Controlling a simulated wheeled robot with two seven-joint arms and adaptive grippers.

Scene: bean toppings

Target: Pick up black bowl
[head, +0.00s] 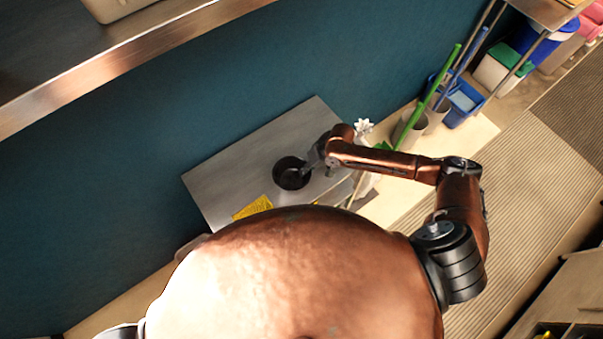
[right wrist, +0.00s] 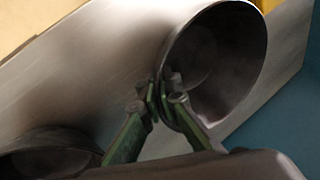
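The black bowl (head: 289,183) is on the grey metal table (head: 235,165) in the head view. In the right wrist view the bowl (right wrist: 222,75) fills the upper right, its open side showing. My right gripper (head: 307,170) is at the bowl's right edge in the head view. In the right wrist view its green fingertips (right wrist: 162,97) are close together at the bowl's near rim, one on each side of it, and look shut on it. My left gripper is not in view.
A yellow item (head: 253,207) lies on the table near the bowl. A white flower (head: 363,126) stands beyond the table's right edge, near grey bins (head: 408,130) and a blue bucket (head: 462,103). A dark rounded thing (right wrist: 45,152) is at lower left in the wrist view.

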